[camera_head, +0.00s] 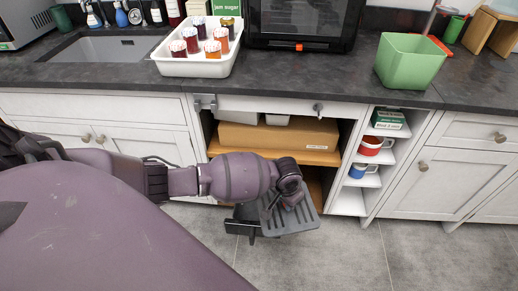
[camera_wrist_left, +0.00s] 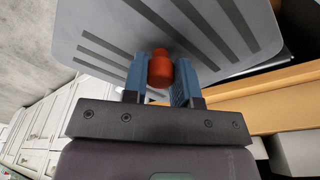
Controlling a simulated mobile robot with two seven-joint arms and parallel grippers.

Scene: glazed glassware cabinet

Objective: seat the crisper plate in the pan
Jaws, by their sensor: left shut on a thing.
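The crisper plate (camera_head: 297,222) is a grey slotted plate, held out in front of the open cabinet bay in the head view. In the left wrist view the plate (camera_wrist_left: 95,25) fills the top, with dark slots. My left gripper (camera_head: 290,192) is shut on the plate's orange-red knob (camera_wrist_left: 160,70), which sits between the blue fingers (camera_wrist_left: 160,85). A dark object (camera_head: 243,226) shows below and left of the plate; it may be the pan, but the arm and plate hide most of it. I cannot tell whether they touch. My right gripper is not in view.
The open bay holds a cardboard box (camera_head: 278,137) on a wooden shelf (camera_head: 325,158). Side shelves hold a red mug (camera_head: 370,146) and a blue mug (camera_head: 358,171). A jar tray (camera_head: 195,68) and green bin (camera_head: 410,65) stand on the worktop. The right floor is clear.

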